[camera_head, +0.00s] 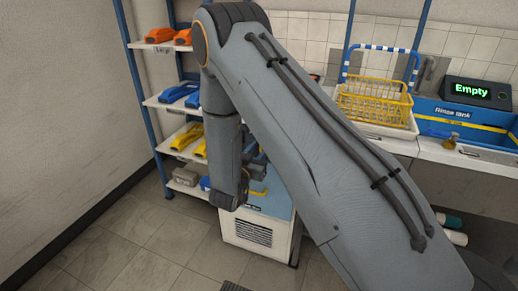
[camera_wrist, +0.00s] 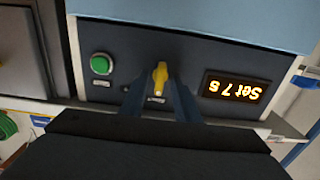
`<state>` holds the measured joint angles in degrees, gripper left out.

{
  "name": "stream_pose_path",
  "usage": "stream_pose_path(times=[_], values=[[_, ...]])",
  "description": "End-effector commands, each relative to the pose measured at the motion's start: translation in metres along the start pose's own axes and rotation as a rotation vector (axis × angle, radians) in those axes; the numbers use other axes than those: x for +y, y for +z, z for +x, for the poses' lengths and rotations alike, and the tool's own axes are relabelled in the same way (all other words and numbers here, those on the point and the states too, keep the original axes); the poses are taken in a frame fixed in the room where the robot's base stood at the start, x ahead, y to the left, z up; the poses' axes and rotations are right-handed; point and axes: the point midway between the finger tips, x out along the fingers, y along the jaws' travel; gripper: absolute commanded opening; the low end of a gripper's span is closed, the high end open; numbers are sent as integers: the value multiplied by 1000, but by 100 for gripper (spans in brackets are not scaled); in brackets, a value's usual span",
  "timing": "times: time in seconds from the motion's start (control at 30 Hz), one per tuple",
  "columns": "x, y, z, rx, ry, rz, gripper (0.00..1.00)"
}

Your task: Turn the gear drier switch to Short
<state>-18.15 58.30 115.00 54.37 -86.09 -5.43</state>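The drier's dark control panel (camera_wrist: 215,60) fills the upper middle of the wrist view and appears upside down. A yellow switch knob (camera_wrist: 160,76) sits in its middle, pointing roughly up and down in the picture. Small labels around the knob are too small or too covered to read. My gripper (camera_wrist: 157,92) is open, its two dark fingers reaching up on either side of the knob; I cannot tell whether they touch it. In the head view my arm hides the panel and most of the gripper. A white and blue cabinet (camera_head: 258,235), probably the drier, stands behind my arm.
A green button (camera_wrist: 101,65) is left of the knob and a lit display (camera_wrist: 233,88) reading "Set 7 s" is right of it. Shelves (camera_head: 160,100) with coloured gear stand at left. A yellow basket (camera_head: 375,105) and the rinse tank (camera_head: 460,112) are at right.

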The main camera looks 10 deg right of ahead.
Motion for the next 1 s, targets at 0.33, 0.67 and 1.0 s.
stream_pose_path(times=[0.33,0.67,1.0], values=[[-2,1,-45,-1,-4,-1,29],[-1,0,-77,0,-2,0,29],[-1,-1,-77,-7,-3,3,29]])
